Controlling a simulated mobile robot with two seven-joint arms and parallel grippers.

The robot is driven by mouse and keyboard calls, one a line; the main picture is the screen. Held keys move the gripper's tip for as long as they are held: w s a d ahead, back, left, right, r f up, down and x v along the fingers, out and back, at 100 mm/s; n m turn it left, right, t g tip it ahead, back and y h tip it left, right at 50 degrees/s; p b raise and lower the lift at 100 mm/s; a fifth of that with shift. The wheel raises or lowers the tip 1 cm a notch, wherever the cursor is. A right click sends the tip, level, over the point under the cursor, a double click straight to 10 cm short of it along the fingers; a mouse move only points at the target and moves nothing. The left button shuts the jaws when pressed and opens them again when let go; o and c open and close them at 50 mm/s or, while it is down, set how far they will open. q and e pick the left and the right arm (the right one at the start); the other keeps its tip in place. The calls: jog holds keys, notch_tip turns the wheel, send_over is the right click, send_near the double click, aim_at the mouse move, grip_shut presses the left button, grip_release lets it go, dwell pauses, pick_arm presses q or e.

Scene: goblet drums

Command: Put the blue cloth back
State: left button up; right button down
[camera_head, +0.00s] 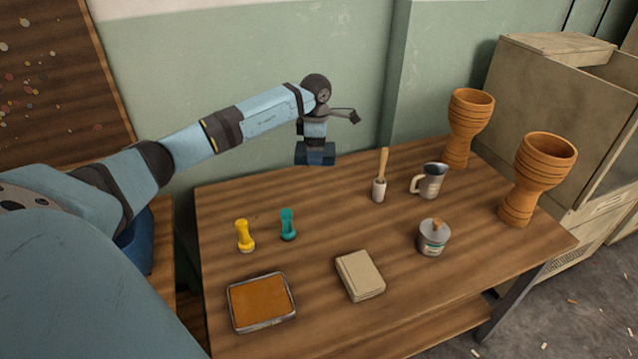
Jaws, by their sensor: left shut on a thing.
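My left gripper (315,142) points down over the far edge of the wooden table (330,210), in front of the green wall. It is shut on a small dark blue thing (316,156) that looks like the blue cloth, bunched or folded. The fingertips are hard to make out against it. The blue cloth appears held at the far edge; I cannot tell its exact height above the table. My right gripper is not in view.
Two goblet drums (537,175) (466,125) stand at right.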

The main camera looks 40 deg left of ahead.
pick_arm(q)
jog(key=b, duration=0.2)
send_over(316, 197)
notch_tip(316, 197, down, 10)
jog(key=shift+w+r, duration=0.1)
jog(key=shift+r, duration=0.15)
jog(key=shift+f, duration=0.5)
notch_tip(316, 197, down, 4)
jog(key=shift+r, duration=0.25)
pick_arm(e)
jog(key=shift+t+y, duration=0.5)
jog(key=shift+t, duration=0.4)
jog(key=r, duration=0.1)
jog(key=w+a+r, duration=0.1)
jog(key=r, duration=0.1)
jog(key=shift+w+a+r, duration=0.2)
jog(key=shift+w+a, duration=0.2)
pick_arm(q)
jog(key=shift+f, duration=0.1)
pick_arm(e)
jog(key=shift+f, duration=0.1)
